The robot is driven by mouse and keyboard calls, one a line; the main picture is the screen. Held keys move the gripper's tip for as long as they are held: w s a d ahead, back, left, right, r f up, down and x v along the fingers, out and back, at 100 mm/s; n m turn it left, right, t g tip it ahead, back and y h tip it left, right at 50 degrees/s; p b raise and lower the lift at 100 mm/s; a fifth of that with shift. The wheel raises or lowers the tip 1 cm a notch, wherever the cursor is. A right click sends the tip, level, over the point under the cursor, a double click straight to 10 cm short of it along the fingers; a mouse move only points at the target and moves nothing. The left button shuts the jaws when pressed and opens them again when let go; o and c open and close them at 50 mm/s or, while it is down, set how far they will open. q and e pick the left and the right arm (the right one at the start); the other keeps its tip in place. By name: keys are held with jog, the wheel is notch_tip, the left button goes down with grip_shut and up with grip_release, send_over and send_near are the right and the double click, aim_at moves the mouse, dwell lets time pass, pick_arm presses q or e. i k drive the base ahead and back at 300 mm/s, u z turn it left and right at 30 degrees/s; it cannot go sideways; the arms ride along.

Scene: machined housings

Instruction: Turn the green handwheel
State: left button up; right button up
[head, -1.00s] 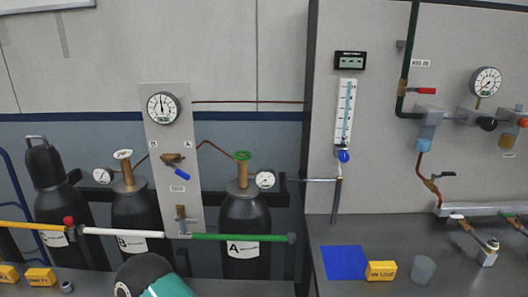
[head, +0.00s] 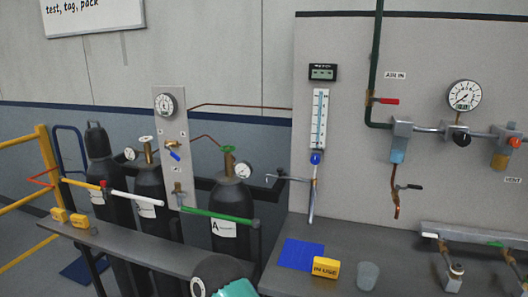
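The green handwheel (head: 228,149) sits on top of the brass valve of the dark gas cylinder marked A (head: 232,202). It is small in the head view, and nothing touches it. A round gauge (head: 243,170) sits just right of the valve. Neither of my grippers shows. A dark, rounded part with teal on it at the bottom edge looks like part of my own arm.
A green bar (head: 217,215) crosses in front of cylinder A. Cylinder B (head: 148,190), with a white handwheel (head: 146,139), stands left. A bench (head: 335,250) at right holds a blue mat (head: 301,254), a yellow block (head: 325,267) and a cup (head: 368,275).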

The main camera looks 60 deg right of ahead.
aim_at(226, 148)
jog(key=z, duration=0.05)
jog(key=k, duration=0.5)
jog(key=z, duration=0.75)
jog(key=i, duration=0.75)
jog(key=z, duration=0.1)
